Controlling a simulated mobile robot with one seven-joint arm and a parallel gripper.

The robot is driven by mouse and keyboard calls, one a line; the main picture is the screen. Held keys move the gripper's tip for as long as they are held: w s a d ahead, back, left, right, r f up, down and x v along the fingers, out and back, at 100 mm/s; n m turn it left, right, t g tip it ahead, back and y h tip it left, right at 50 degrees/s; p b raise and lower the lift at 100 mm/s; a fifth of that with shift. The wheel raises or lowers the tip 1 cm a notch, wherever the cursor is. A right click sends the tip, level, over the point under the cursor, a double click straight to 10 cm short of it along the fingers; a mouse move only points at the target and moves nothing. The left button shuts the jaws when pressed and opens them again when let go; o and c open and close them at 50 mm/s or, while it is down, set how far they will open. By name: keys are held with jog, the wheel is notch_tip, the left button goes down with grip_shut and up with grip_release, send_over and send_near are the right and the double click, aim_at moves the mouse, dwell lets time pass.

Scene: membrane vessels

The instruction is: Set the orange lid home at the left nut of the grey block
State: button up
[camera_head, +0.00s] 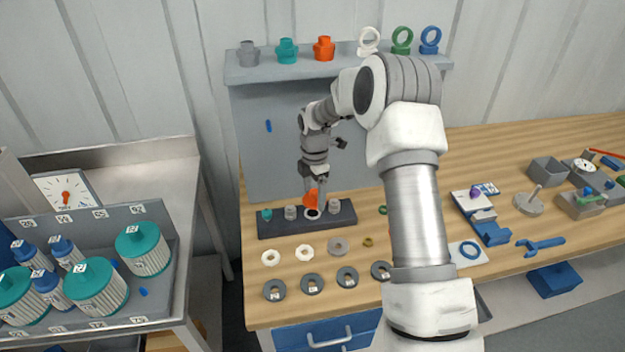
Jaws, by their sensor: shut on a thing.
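My gripper (313,182) points down over the bench and is shut on a small orange piece (311,198), seemingly the orange lid. The piece looks tilted and is just above a long dark grey block (348,217). The block carries a teal fitting (267,214) at its left end, a grey fitting (291,212), a white-rimmed round seat (312,214) under the orange piece, and another grey fitting (334,207) at right. Whether the orange piece touches anything is too small to tell. Which part is the left nut is unclear.
In front of the block lie two white nuts (271,257) (304,252), a grey nut (338,246) and several dark rings (311,284). A shelf (260,73) above holds coloured fittings, one orange (324,48).

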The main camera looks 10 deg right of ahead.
aim_at(312, 213)
jog(key=w+n, duration=0.1)
jog(key=n, duration=0.1)
jog(key=w+n+p, duration=0.1)
jog(key=n, duration=0.1)
jog(key=shift+w+r, duration=0.15)
jog(key=shift+r, duration=0.15)
jog(key=shift+w+n, duration=0.2)
jog(key=shift+n, duration=0.2)
jog(key=shift+f, duration=0.15)
jog(key=shift+f+b, duration=2.1)
jog(key=shift+f, duration=1.6)
jog(key=shift+f, duration=0.2)
jog(key=o, duration=1.2)
jog(key=shift+c, duration=0.2)
